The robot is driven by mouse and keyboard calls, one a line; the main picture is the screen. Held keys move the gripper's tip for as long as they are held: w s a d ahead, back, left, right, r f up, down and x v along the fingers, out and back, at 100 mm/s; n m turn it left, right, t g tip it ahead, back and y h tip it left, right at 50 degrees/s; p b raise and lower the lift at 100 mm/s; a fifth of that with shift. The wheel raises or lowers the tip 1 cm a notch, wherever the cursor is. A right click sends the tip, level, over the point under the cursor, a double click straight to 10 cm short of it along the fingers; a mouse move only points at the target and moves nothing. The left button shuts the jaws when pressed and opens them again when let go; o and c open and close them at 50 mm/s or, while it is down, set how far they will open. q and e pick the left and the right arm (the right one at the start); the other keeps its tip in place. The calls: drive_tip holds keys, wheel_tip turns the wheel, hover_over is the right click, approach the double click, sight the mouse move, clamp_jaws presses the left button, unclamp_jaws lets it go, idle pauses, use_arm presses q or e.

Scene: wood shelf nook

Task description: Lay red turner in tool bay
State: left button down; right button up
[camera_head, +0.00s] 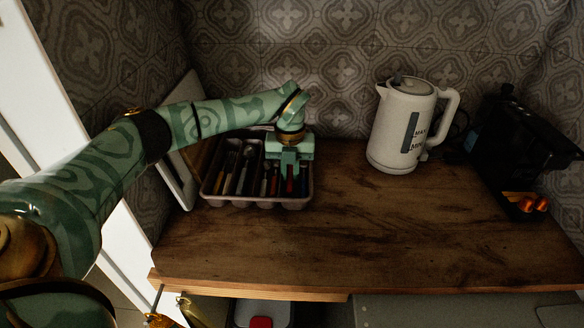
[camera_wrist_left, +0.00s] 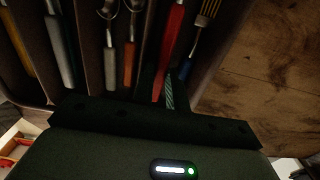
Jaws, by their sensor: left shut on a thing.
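The red turner shows as a long red handle (camera_wrist_left: 172,45) in the left wrist view and as a thin red strip (camera_head: 289,182) in the head view. My left gripper (camera_head: 289,165) points down over the right end of the cutlery tray (camera_head: 257,203). Its fingers (camera_wrist_left: 164,92) are shut on the red turner. The turner is in or just over the tray's right-hand bay; I cannot tell whether it touches the bottom. A fork (camera_wrist_left: 205,18) with a blue handle lies beside it on the right. The turner's far end is out of view. My right gripper is not in view.
Other bays hold several utensils, including spoons (camera_wrist_left: 108,15). A white kettle (camera_head: 402,125) stands at the back right of the wooden counter (camera_head: 350,235). A black appliance (camera_head: 515,140) and orange-ended items (camera_head: 535,204) are at the right. The counter's middle is clear.

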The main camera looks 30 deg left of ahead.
use_arm(q)
drive_tip(key=shift+f, duration=0.15)
drive_tip(key=c, duration=1.3)
unclamp_jaws()
wheel_tip(320, 180, up, 16)
drive_tip(key=p, duration=0.4)
drive_tip(key=shift+d, duration=0.1)
